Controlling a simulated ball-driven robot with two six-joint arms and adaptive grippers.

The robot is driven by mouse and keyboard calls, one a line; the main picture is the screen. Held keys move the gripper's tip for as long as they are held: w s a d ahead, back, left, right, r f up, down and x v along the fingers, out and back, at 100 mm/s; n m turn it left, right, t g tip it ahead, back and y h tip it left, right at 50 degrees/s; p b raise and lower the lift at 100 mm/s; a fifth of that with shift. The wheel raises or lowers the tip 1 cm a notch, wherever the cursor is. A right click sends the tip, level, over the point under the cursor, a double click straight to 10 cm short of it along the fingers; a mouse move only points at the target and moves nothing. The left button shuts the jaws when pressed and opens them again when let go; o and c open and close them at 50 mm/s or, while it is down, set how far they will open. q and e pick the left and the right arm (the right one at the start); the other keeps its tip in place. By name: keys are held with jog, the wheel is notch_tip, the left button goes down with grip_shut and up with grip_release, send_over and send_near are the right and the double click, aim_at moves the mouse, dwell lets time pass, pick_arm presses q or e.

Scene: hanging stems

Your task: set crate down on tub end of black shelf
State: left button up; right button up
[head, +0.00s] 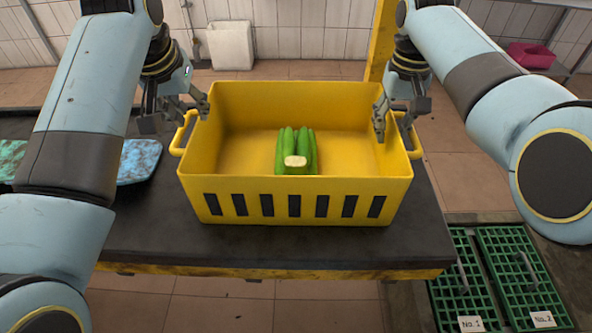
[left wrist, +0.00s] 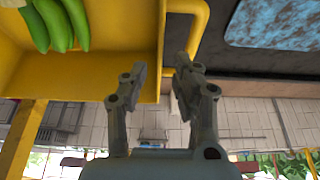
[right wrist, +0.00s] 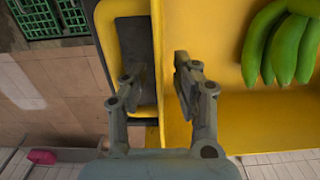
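The yellow crate (head: 253,205) stands upright on the right part of the black shelf (head: 250,249), with green bananas (head: 307,153) inside. It also shows in both wrist views. My left gripper (head: 180,110) is at its left side wall by the handle. In the left wrist view its fingers (left wrist: 157,80) are apart, on either side of the wall. My right gripper (head: 397,110) is at the right wall. In the right wrist view its fingers (right wrist: 158,78) are also apart with the wall between them. The crate's underside is hidden.
A blue speckled mat-like piece (head: 139,160) lies on the shelf left of the crate. Green grated trays marked No. 1 (head: 455,275) and No. 2 (head: 525,275) are low at right. A white tub (head: 230,45) and a pink tub (head: 531,55) stand behind.

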pick_arm(q)
jog(key=v, duration=0.5)
jog(key=shift+s+r, duration=0.1)
jog(key=shift+r, duration=0.35)
pick_arm(e)
jog(key=shift+r, duration=0.2)
notch_tip(320, 180, up, 12)
jog(key=shift+f, duration=0.2)
jog(key=shift+w, duration=0.1)
